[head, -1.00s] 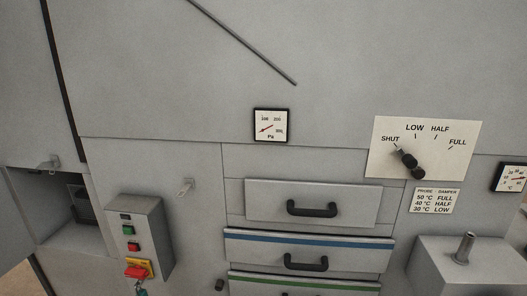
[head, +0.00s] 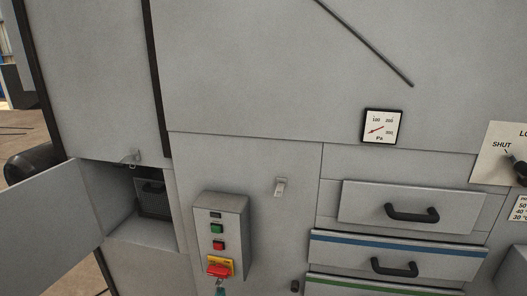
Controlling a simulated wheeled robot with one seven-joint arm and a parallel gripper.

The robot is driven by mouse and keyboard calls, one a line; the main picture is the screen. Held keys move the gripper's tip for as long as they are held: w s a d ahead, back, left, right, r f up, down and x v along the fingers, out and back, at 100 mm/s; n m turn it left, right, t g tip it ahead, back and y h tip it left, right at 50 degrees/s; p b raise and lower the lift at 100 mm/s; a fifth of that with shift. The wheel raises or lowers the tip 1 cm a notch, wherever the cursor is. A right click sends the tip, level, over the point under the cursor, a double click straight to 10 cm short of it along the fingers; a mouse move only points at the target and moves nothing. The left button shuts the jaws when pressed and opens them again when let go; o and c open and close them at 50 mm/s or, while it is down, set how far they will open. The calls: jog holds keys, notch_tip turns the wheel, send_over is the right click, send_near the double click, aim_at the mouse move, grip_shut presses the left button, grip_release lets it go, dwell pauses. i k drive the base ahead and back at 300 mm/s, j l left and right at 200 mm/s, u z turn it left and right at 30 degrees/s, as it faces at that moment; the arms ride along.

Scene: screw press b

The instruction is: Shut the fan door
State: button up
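The fan door (head: 48,222) is a flat grey panel at the lower left of the head view. It stands swung open to the left of a square opening (head: 143,232) in the grey cabinet. Inside the opening is a dark grilled unit (head: 153,198). A small metal latch with a wire loop (head: 133,158) sits at the top edge of the opening. The door's outer left end is cut off by the picture edge. My gripper is not in view.
A control box (head: 222,238) with buttons and a red-yellow switch juts out right of the opening. Drawers with black handles (head: 412,212) are at the right. A pressure gauge (head: 382,126) is above them. Brown floor (head: 22,135) shows at the far left.

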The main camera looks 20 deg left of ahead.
aim_at(48, 225)
jog(key=j, duration=0.75)
jog(key=k+j+z, duration=0.1)
jog(key=j, duration=0.65)
jog(key=k+j, duration=0.1)
jog(key=j, duration=0.65)
jog(key=k+j, duration=0.1)
jog(key=j, duration=0.7)
jog(key=j+z, duration=0.1)
jog(key=j, duration=0.65)
jog(key=k+j, duration=0.2)
jog(key=j, duration=0.55)
jog(key=k+j, duration=0.1)
jog(key=j, duration=0.65)
jog(key=k+j+z, duration=0.1)
jog(key=j, duration=0.65)
jog(key=u, duration=0.5)
jog(key=j+u, duration=0.1)
jog(key=u, duration=0.9)
jog(key=i+u, duration=0.1)
jog(key=u, duration=0.9)
